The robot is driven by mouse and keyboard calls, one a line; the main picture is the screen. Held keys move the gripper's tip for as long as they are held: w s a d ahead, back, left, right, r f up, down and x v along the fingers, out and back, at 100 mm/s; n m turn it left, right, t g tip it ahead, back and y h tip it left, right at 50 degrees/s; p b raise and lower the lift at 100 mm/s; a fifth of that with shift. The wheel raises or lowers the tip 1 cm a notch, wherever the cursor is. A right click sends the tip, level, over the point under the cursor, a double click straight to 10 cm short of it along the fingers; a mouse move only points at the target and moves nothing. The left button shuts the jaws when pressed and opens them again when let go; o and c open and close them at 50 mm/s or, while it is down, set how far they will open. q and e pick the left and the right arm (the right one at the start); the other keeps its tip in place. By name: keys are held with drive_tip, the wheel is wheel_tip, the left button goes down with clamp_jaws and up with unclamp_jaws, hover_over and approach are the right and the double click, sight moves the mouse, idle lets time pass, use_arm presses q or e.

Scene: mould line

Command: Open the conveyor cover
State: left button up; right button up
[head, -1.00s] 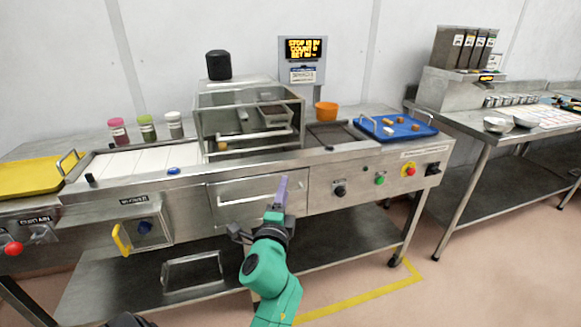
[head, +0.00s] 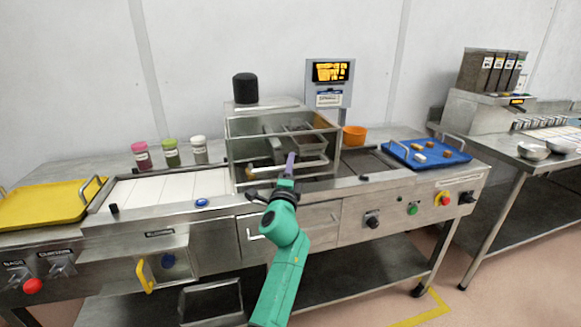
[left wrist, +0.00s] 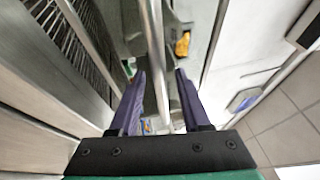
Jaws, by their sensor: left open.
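The conveyor cover (head: 240,135) is a steel-framed, see-through box standing over the middle of the line, and it looks closed. A pale bar handle (head: 317,165) runs across its lower front. My left gripper (head: 290,158) is at this handle, with its purple fingers pointing up and away. In the left wrist view, my left gripper (left wrist: 161,85) is open and empty. A long metal bar (left wrist: 156,60) runs between its two fingers with a gap on each side. Whether the fingers touch it, I cannot tell. My right gripper is not in view.
White conveyor slats (head: 170,190) lie left of the cover, with a yellow tray (head: 45,212) beyond. A blue tray (head: 440,158) and an orange bowl (head: 354,135) are on the right. A black cylinder (head: 245,88) stands above the cover. A drawer front (head: 325,216) is below.

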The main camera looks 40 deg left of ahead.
use_arm(q)
clamp_jaws()
idle(1.4)
